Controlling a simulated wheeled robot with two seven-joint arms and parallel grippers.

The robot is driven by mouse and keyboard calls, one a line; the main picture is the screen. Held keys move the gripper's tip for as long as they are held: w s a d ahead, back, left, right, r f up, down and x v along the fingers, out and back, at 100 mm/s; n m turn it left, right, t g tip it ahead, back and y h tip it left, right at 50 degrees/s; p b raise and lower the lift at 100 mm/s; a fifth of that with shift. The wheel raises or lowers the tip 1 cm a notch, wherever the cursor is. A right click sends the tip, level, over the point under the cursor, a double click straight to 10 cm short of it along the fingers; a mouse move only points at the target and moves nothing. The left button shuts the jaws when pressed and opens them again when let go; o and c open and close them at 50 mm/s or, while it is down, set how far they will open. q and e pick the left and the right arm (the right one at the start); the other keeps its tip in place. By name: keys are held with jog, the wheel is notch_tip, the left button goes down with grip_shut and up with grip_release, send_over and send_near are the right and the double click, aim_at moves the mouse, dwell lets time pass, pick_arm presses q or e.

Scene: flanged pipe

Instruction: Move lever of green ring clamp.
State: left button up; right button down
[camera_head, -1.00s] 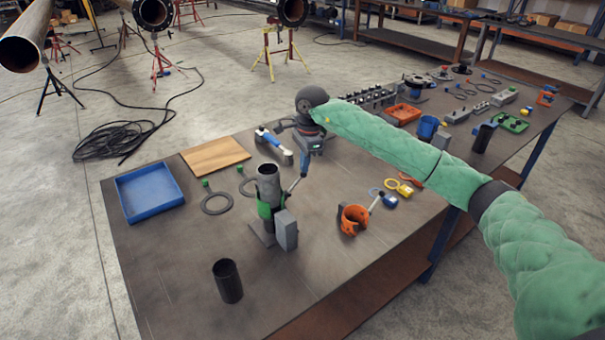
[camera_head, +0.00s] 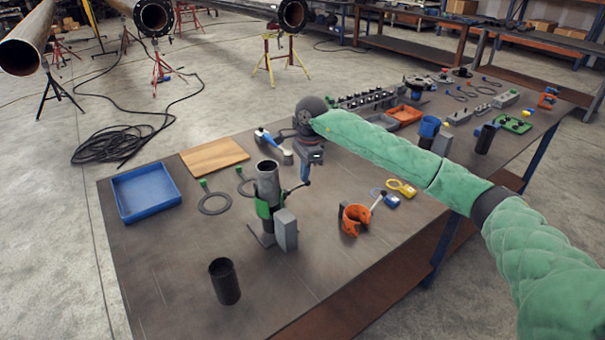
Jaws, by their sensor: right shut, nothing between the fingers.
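The green ring clamp (camera_head: 263,209) sits around a grey upright pipe (camera_head: 268,182) on the table. Its thin lever (camera_head: 294,188) sticks out to the right, lying fairly flat. My right gripper (camera_head: 307,178) points down just above the lever's outer end, shut and empty. It looks close to or touching the lever, but I cannot tell contact for sure. My left gripper is out of view.
A grey block (camera_head: 285,230) stands right of the clamp, and a black tube (camera_head: 225,281) stands in front. An orange clamp (camera_head: 354,219) lies to the right. A blue tray (camera_head: 145,192) and wooden board (camera_head: 214,156) are at the left.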

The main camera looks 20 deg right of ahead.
jog(key=d, duration=0.1)
jog(key=d+r+b, duration=0.1)
jog(key=d, duration=0.1)
jog(key=shift+w, duration=0.2)
notch_tip(320, 180, up, 8)
jog(key=b, duration=0.3)
jog(key=shift+d+f, duration=0.15)
jog(key=shift+d, duration=0.2)
